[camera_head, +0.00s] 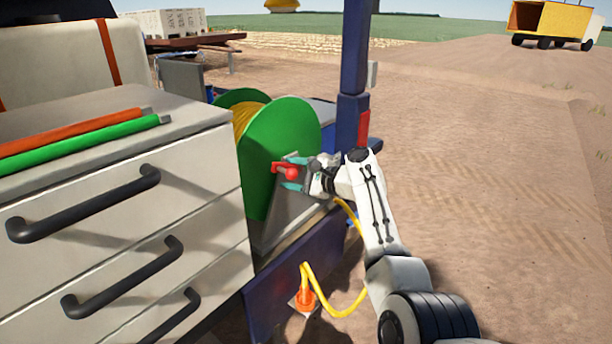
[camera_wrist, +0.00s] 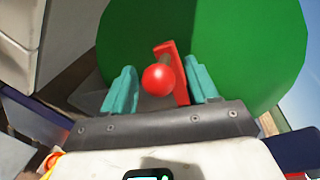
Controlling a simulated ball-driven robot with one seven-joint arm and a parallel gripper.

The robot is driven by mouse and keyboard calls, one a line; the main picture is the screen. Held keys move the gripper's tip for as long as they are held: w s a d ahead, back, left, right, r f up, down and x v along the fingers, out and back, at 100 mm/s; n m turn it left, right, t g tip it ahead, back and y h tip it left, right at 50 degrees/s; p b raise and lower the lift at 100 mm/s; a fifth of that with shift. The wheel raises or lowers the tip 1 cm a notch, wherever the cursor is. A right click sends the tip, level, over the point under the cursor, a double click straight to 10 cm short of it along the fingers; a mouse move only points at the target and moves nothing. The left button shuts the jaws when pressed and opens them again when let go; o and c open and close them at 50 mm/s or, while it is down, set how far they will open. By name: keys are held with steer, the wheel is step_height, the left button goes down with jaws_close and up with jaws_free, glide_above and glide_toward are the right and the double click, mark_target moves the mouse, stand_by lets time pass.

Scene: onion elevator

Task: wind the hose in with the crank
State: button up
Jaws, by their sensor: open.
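A green hose reel (camera_head: 285,135) stands on the dark blue frame, with yellow hose (camera_head: 247,115) wound behind its near disc. The red crank (camera_head: 287,169) is on the reel's near face. In the wrist view the crank's red arm (camera_wrist: 178,75) ends in a round red knob (camera_wrist: 158,80). My gripper (camera_head: 290,172) is at the crank. In the wrist view its teal fingers (camera_wrist: 160,88) are apart, one on each side of the knob, with gaps visible. A length of yellow hose (camera_head: 340,308) hangs below, looping down to an orange cone-shaped piece (camera_head: 305,295).
A grey drawer cabinet (camera_head: 120,220) with dark handles stands close on the left, with an orange and a green rod (camera_head: 85,145) on top. A dark blue post (camera_head: 352,80) rises just behind my gripper. Open dirt ground (camera_head: 500,180) lies to the right.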

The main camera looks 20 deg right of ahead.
steer(key=v, duration=1)
steer(key=shift+s+b, duration=0.25)
steer(key=shift+b, duration=0.05)
steer(key=shift+d, duration=0.2)
